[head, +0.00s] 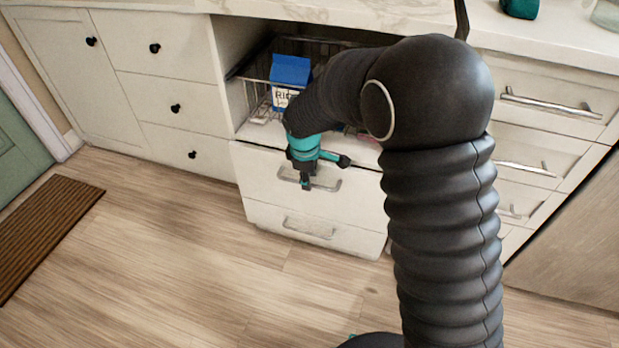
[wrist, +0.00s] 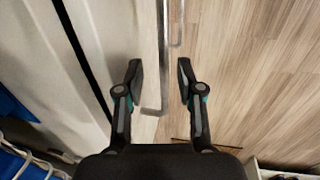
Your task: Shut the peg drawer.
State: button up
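No drawer in view is marked as the peg drawer, and I see no pegs. My gripper (head: 305,182) is at the bar handle (head: 325,183) of the white upper drawer (head: 265,175) below the open shelf bay. In the wrist view my gripper (wrist: 159,72) is open, its two fingers apart on either side of the handle (wrist: 163,60). Whether a finger touches the handle I cannot tell. A dark gap (wrist: 84,70) runs along the white front there; how far the drawer stands out is unclear. My arm hides part of the drawer's right side.
A lower drawer (head: 270,217) with a bar handle is beneath. A wire basket (head: 258,92) with a blue and white rice carton (head: 290,75) stands in the bay above. Knobbed drawers (head: 160,95) are at left, bar-handled drawers (head: 545,125) at right. The wooden floor (head: 150,260) in front is clear.

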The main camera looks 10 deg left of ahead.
notch_tip(320, 180, up, 11)
jog(key=s, duration=0.2)
jog(key=shift+f, duration=0.1)
dwell(0.5)
jog(key=s+d+r+m+t, duration=0.1)
jog(key=s+d+r+m, duration=0.2)
jog(key=d, duration=0.7)
jog(key=s+d+r+m+t, duration=0.1)
jog(key=s+d+r+m, duration=0.2)
jog(key=s+d+m, duration=0.5)
jog(key=s+d+r+m+t, duration=0.1)
jog(key=s+d+r+m, duration=0.3)
jog(key=s+d, duration=0.8)
jog(key=shift+d+m, duration=0.25)
jog(key=shift+m, duration=0.85)
